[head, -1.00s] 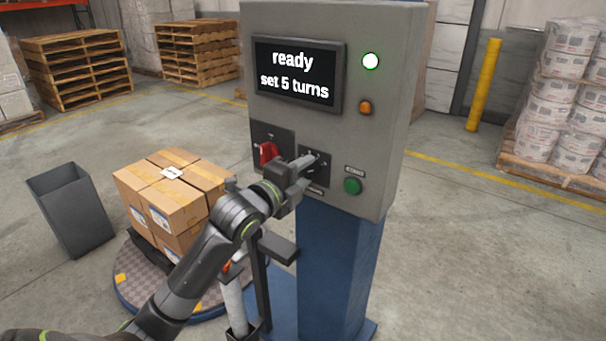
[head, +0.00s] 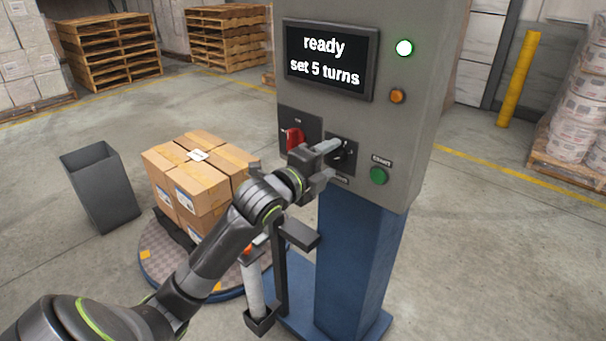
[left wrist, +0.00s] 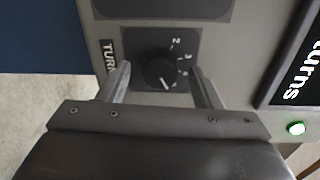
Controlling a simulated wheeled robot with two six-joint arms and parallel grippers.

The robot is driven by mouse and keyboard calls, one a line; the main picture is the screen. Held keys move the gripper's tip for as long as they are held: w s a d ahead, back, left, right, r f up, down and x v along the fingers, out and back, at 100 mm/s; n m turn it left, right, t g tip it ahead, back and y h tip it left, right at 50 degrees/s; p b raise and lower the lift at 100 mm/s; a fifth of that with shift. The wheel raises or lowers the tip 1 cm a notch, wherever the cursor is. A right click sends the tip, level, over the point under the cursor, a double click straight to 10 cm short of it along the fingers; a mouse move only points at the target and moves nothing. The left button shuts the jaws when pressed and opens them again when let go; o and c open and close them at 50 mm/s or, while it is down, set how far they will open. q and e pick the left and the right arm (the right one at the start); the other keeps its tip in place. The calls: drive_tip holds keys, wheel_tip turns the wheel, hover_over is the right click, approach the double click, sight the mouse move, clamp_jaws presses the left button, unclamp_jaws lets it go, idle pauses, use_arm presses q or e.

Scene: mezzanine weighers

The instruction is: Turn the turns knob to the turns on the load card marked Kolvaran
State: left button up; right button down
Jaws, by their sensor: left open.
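The turns knob (left wrist: 158,72) is a round black dial on a dark plate, with numbers beside it and a white mark on its face. In the head view the knob (head: 343,152) is partly covered by my left gripper (head: 326,160). In the left wrist view the two fingers stand apart on either side of the knob, and I cannot tell whether they touch it. The display (head: 326,60) reads "ready" and "set 5 turns". A white paper (head: 198,155) lies on the cartons; its text is too small to read. My right gripper is not in view.
A red switch (head: 294,138) sits left of the knob and a green start button (head: 378,176) right of it. A lit lamp (head: 404,48) and an orange lamp (head: 397,96) are above. Cartons (head: 205,190) stand on a round turntable (head: 150,259); a grey bin (head: 103,190) stands left.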

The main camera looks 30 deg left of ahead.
use_arm(q)
drive_tip(key=s+a+p, duration=0.2)
drive_tip(key=s+p, duration=0.3)
drive_tip(key=s, duration=1.1)
drive_tip(key=shift+s+a+r+p, duration=0.2)
drive_tip(key=shift+s+r+p, duration=0.1)
drive_tip(key=shift+r, duration=0.1)
drive_tip(key=shift+a+f, duration=0.1)
